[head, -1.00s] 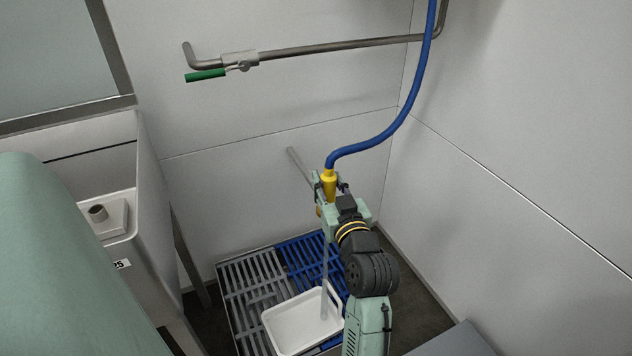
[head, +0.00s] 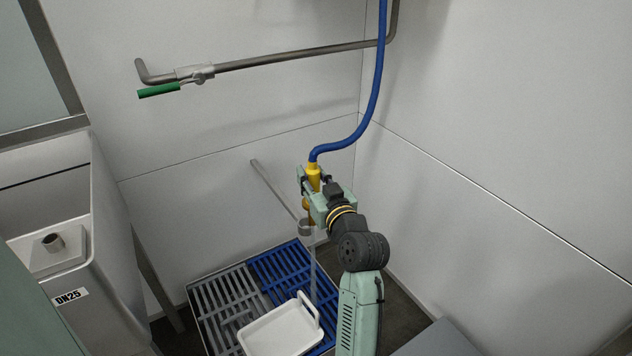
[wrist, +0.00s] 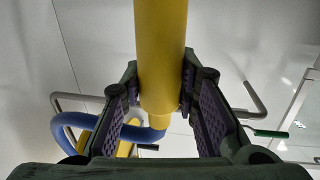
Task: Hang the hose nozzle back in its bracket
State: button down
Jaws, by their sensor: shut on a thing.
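The yellow hose nozzle (head: 314,175) is held roughly upright in my gripper (head: 311,184). The blue hose (head: 372,103) runs from its top up to the right. In the wrist view the yellow nozzle (wrist: 160,60) lies between both fingers of my gripper (wrist: 160,95), and the blue hose (wrist: 75,128) curves at lower left. A grey ring (head: 305,227) on a thin rod from the back wall, which looks like the bracket, shows just below the gripper. The nozzle's lower end is partly hidden by the gripper; whether it touches the ring I cannot tell.
A blue and grey slatted grate (head: 268,272) lies below, with a white tray (head: 243,345) on it. A thin pale vertical streak (head: 313,268) drops towards the tray. A grey pipe with a green-handled valve (head: 158,91) crosses the back wall. A tank (head: 100,255) stands left.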

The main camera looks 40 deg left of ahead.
jog(key=shift+w+a+f+b, duration=0.3)
jog(key=shift+a+f, duration=0.1)
jog(key=shift+a, duration=0.2)
jog(key=shift+w+a+f+b, duration=0.2)
jog(key=shift+a+f+b, duration=0.15)
jog(key=shift+a, duration=0.25)
jog(key=shift+w+a+f+b, duration=0.25)
jog(key=shift+a+f, duration=0.2)
jog(key=shift+a, duration=0.15)
jog(key=shift+f+b, duration=0.3)
jog(key=shift+f, duration=0.05)
jog(key=shift+f+b, duration=0.75)
jog(key=shift+f, duration=0.2)
jog(key=shift+f+b, duration=1)
jog(key=shift+f, duration=0.35)
